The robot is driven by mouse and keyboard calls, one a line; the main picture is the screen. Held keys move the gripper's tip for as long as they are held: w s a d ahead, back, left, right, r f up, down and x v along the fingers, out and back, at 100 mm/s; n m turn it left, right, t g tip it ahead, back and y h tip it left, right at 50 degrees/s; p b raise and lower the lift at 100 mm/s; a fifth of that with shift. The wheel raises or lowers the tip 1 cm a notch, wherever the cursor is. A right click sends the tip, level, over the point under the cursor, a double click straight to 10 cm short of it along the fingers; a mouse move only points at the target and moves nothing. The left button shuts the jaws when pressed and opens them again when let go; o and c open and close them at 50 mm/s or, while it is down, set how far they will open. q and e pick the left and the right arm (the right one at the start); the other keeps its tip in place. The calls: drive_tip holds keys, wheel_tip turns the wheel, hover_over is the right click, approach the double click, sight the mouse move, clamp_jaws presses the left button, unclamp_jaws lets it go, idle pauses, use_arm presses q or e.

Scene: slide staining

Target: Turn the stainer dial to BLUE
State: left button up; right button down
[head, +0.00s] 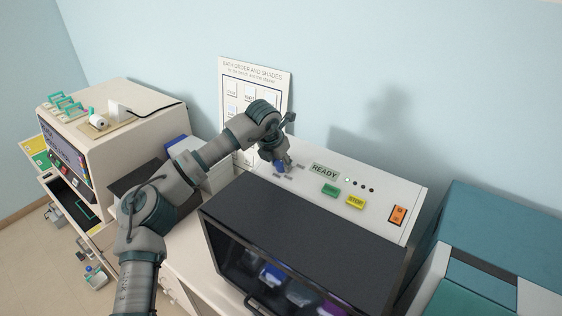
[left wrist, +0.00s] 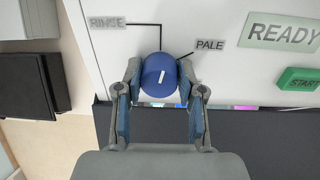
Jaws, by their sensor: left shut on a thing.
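The stainer (head: 320,170) is a white and dark machine with a sloping white panel. Its dial (left wrist: 158,74) is a round blue knob with a short white mark, pointing nearly straight up in the left wrist view. Grey labels RINSE (left wrist: 109,22) and PALE (left wrist: 209,44) sit near it, with black lines leading toward the knob. No label reading BLUE is legible. My left gripper (left wrist: 158,92) has its fingers on both sides of the dial and is shut on it. In the head view my left gripper (head: 283,160) partly covers the dial. My right gripper is not in view.
Right of the dial are a READY plate (head: 324,171), a green START button (head: 331,190), a yellow STOP button (head: 356,202) and an orange switch (head: 397,215). A poster (head: 283,82) stands behind. Another machine (head: 140,105) is at left, teal equipment (head: 500,235) at right.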

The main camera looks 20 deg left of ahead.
use_arm(q)
drive_tip(key=m, duration=0.2)
drive_tip(key=shift+s+f+m+p, duration=0.1)
drive_tip(key=shift+f+m+p, duration=0.05)
drive_tip(key=shift+m+p, duration=0.25)
drive_tip(key=m+p, duration=0.1)
drive_tip(key=m, duration=0.2)
drive_tip(key=shift+m, duration=0.3)
drive_tip(key=m+p, duration=0.1)
drive_tip(key=m, duration=0.4)
drive_tip(key=shift+m, duration=0.3)
drive_tip(key=m+p, duration=0.1)
drive_tip(key=m, duration=0.3)
drive_tip(key=shift+m+h, duration=0.3)
drive_tip(key=m, duration=0.3)
drive_tip(key=shift+a, duration=0.1)
drive_tip(key=shift+m, duration=0.8)
